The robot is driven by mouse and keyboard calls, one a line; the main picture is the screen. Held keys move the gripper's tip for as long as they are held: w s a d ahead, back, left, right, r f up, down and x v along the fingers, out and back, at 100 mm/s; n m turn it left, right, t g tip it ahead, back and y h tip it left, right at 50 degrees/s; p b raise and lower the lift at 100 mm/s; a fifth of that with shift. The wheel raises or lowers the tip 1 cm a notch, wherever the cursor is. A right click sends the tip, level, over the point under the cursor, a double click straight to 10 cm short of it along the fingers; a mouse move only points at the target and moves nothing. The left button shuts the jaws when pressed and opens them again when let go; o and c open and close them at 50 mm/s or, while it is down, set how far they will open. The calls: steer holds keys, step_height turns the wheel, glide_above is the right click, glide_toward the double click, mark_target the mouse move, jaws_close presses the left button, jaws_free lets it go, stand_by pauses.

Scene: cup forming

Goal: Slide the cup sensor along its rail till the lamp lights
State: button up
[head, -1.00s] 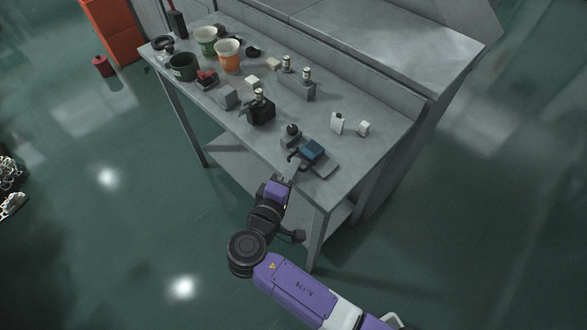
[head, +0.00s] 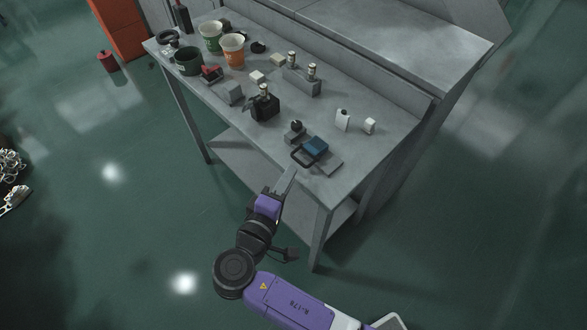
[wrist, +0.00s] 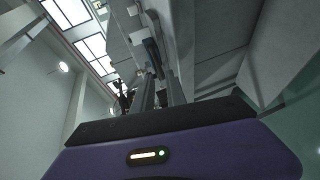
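My gripper (head: 292,172) is below and in front of the table's front edge, close to the blue block. In the wrist view its two grey fingers (wrist: 160,95) stand apart with a narrow empty gap. A blue block (head: 316,147) with a black loop handle (head: 301,157) sits on a grey plate (head: 330,163) at the table's near right corner; my fingers appear apart from it. A black block (head: 265,109) carries a small lamp-like cylinder (head: 264,90). I cannot tell for certain which part is the cup sensor or its rail, nor whether any lamp is lit.
The grey table (head: 375,150) also holds a grey block (head: 300,82) with two cylinders, a dark-knobbed part (head: 296,128), white pieces (head: 342,120) and, at the far left, green and orange cups (head: 233,48). The floor in front is clear.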

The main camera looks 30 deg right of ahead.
steer(key=shift+v, duration=1.35)
steer(key=w+a+n+t+y, duration=0.2)
steer(key=w+a+t+y, duration=0.15)
steer(key=a+y, duration=0.2)
steer(key=s+a+f+y, duration=0.4)
steer(key=s+y, duration=0.2)
steer(key=y, duration=0.2)
steer(key=s+d+r+m, duration=0.3)
steer(key=s+d+r, duration=0.1)
steer(key=s, duration=0.5)
steer(key=s+d+r+m+h, duration=0.1)
steer(key=s+d+r+m, duration=0.2)
steer(key=s+d, duration=0.3)
steer(key=s+d+r+m, duration=0.3)
steer(key=s+d+r, duration=0.2)
steer(key=s, duration=0.6)
steer(key=shift+s+d+t, duration=0.35)
steer(key=shift+s+t, duration=0.05)
steer(key=shift+t, duration=0.05)
